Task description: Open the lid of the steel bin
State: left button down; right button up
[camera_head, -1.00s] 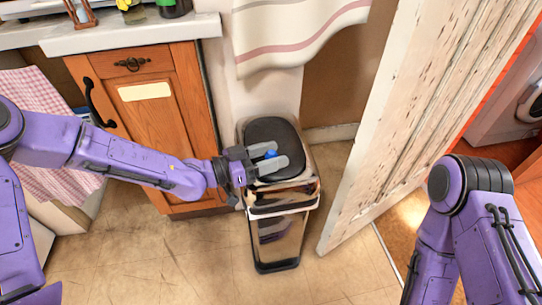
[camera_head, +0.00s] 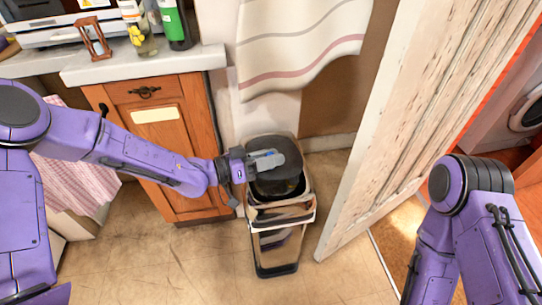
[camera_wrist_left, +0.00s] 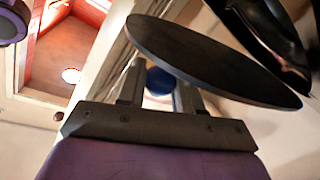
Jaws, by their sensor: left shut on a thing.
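The steel bin (camera_head: 281,215) stands on the floor in front of the wall, with shiny sides and a dark opening. Its dark lid (camera_head: 287,143) is tilted up at the back, with a gap above the rim. My left gripper (camera_head: 268,161) reaches in from the left and is shut on a small blue knob at the lid. In the left wrist view the blue knob (camera_wrist_left: 159,80) sits between the fingers, against the dark lid (camera_wrist_left: 215,62). My right gripper is out of the head view; only its arm shows.
A wooden cabinet (camera_head: 170,160) with a pale worktop stands left of the bin. A striped curtain (camera_head: 300,50) hangs behind it. A weathered white door (camera_head: 400,130) stands close on the right. Floor in front of the bin is clear.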

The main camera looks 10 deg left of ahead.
pick_arm(q)
jog(key=r+p, duration=0.1)
jog(key=w+r+n+p, duration=0.1)
jog(key=r+p, duration=0.1)
jog(key=w+r+n+p, duration=0.1)
jog(key=p, duration=0.1)
jog(key=shift+w+a+r, duration=0.25)
jog(key=shift+a+r, duration=0.05)
jog(key=shift+a, duration=0.05)
jog(key=shift+w+a+r+n+g+p, duration=0.25)
jog(key=shift+w+r+n+g+p, duration=0.2)
jog(key=shift+w+n+p, duration=0.55)
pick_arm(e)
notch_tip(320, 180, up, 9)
pick_arm(q)
jog(key=shift+s, duration=0.25)
